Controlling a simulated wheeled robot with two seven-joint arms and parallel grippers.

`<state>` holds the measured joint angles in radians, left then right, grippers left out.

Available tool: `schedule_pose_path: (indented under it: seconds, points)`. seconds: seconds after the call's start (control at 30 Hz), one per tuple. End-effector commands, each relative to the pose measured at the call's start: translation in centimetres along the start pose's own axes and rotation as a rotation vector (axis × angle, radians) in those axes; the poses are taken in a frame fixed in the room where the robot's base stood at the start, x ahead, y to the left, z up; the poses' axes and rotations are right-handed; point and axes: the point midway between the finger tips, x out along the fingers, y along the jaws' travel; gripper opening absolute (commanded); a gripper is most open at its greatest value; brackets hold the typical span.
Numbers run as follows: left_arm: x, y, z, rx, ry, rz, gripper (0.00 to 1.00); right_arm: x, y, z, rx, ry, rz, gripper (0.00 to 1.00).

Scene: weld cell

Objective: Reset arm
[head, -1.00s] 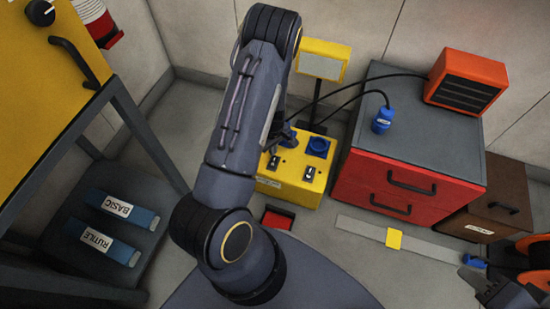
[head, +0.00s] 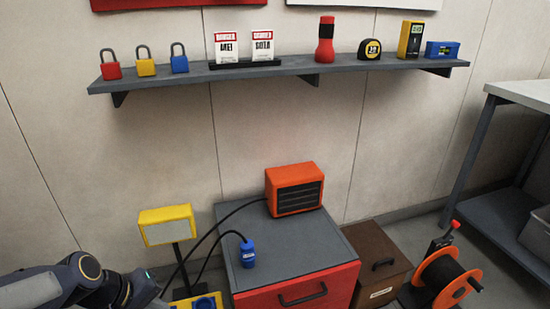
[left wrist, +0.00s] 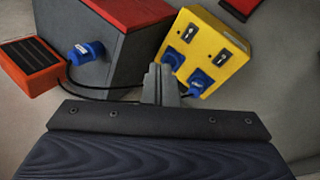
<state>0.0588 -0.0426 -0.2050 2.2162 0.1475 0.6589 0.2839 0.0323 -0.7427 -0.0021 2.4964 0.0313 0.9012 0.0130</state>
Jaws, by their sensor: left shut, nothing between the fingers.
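My left arm comes in at the lower left of the head view, with my left gripper (head: 150,291) at the bottom edge. In the left wrist view the fingers of my left gripper (left wrist: 160,74) are together and empty. They point toward the yellow box (left wrist: 213,40) with blue sockets and switches. A blue connector (left wrist: 201,80) is at the box, close to the right of the fingers; whether they touch it I cannot tell. My right gripper is out of view.
The grey-topped red cabinet (head: 300,288) carries an orange heater (head: 294,189) and a blue plug (head: 247,254). A yellow lamp (head: 167,226) stands left of it. A brown box (head: 376,259) and cable reel (head: 446,279) stand right. A wall shelf (head: 210,75) holds padlocks and tools.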

Motion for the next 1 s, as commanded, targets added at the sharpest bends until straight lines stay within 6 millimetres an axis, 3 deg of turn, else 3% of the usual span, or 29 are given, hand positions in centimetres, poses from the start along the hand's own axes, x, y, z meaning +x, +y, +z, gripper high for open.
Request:
schedule_pose_path:
  seconds: [0.03,0.2,0.6,0.63,1.0]
  points:
    - [-1.9,0.5,1.6,0.073,0.019,0.03,0.0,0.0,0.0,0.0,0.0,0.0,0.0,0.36]
    - [-5.5,0.5,6.1,0.29,0.061,0.067,0.0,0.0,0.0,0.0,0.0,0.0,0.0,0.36]
    - [-8.3,-1.6,12.4,0.607,0.164,0.051,0.0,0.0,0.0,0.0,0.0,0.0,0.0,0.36]
    - [-9.8,-0.7,12.2,0.6,0.157,0.051,0.0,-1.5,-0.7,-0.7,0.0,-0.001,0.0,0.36]
    - [-18.0,3.7,11.8,0.593,0.153,0.052,0.0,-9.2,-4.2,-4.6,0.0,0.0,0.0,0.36]
